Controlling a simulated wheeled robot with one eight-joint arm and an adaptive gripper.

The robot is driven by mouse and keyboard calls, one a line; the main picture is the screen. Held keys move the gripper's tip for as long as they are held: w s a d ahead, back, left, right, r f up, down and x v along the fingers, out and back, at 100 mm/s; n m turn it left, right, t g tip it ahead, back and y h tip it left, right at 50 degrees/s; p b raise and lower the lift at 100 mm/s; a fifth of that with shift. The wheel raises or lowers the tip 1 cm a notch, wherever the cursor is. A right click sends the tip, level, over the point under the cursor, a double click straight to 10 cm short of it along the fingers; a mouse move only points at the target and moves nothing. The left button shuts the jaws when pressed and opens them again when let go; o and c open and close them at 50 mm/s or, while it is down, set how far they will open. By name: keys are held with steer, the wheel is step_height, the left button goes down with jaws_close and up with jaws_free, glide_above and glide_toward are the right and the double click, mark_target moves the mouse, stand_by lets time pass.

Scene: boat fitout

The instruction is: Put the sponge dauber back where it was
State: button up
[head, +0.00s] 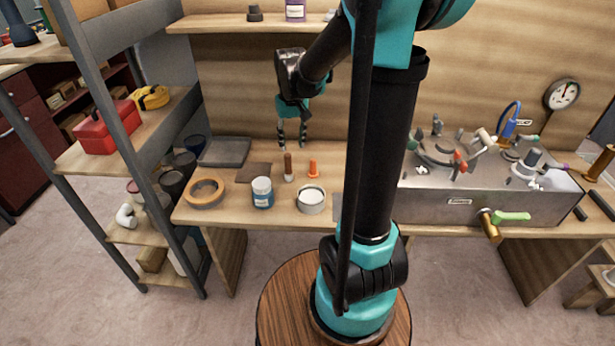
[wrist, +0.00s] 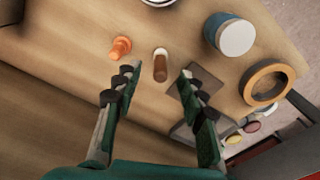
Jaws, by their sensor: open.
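The sponge dauber, which I take to be the small upright piece with a brown handle and pale bottom (head: 288,168), stands on the wooden bench. In the wrist view the dauber (wrist: 160,66) shows ahead of my fingertips, between their lines. My gripper (head: 292,141) points down above the bench, behind the dauber in the head view. In the wrist view my gripper (wrist: 156,82) has its two fingers wide apart with nothing between them. I cannot tell a marked place for the dauber.
An orange cone-shaped piece (head: 313,169) stands close right of the dauber. A blue-labelled jar (head: 262,193), an open round tin (head: 311,200), a tan tape ring (head: 205,192), a dark flat square (head: 254,173) and a grey tray (head: 225,152) are nearby. A metal fixture box (head: 430,205) stands right.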

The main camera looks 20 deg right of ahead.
steer(key=s+d+f+t, duration=0.1)
steer(key=s+f, duration=0.3)
steer(key=s, duration=0.5)
steer(key=s+d+f+t, duration=0.2)
steer(key=s+f, duration=0.2)
steer(key=s, duration=0.5)
steer(key=shift+s+m, duration=0.2)
steer(key=shift+m, duration=0.2)
steer(key=shift+d, duration=0.1)
